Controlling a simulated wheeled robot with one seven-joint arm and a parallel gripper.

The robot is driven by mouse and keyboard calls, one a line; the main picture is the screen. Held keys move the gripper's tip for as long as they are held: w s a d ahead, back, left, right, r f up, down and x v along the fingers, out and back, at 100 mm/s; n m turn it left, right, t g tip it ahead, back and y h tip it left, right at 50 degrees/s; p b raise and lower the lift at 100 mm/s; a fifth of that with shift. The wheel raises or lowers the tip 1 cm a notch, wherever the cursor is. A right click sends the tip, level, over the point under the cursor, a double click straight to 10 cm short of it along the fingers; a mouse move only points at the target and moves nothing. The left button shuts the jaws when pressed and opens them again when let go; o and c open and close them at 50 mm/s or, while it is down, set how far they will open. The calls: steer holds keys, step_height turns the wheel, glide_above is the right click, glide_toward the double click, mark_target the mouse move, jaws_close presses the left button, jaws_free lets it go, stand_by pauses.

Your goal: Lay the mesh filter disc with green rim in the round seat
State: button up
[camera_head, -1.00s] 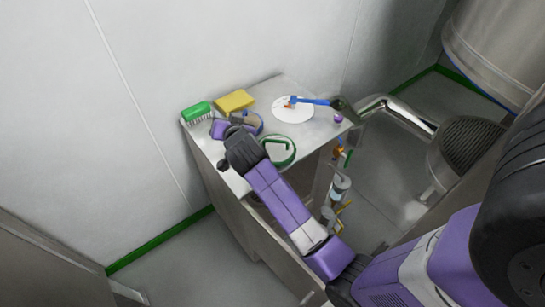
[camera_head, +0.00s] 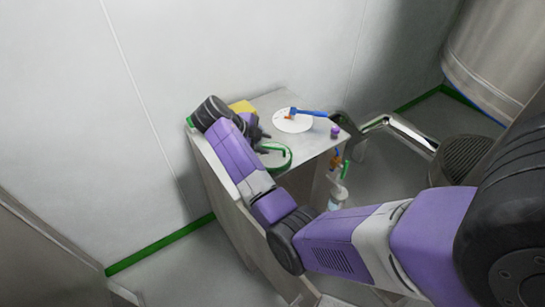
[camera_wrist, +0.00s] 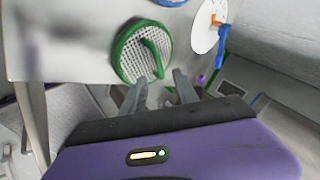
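In the wrist view the disc (camera_wrist: 127,62) shows pale mesh inside the rim. My gripper (camera_wrist: 160,84) is open and empty, its two dark fingers apart at the disc's near edge; contact cannot be told. In the head view my gripper (camera_head: 262,136) is just behind and left of the disc, partly covering it. I cannot make out for sure which thing is the round seat; a blue-edged round thing (camera_wrist: 171,2) is cut off at the top of the wrist view.
A white round plate (camera_head: 294,125) with a blue-handled tool (camera_head: 310,113) over it stands behind the disc. A yellow sponge (camera_head: 242,106) is at the back left. A small purple item (camera_head: 335,132) is near the right edge. Metal pipework (camera_head: 400,132) stands right of the table.

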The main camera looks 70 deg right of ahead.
mark_target(273, 148)
steer(key=shift+p+x, duration=0.8)
steer(key=shift+x, duration=2.3)
steer(key=shift+w+a+f, duration=0.1)
steer(key=shift+w+f, duration=0.05)
steer(key=shift+w, duration=0.05)
jaws_close()
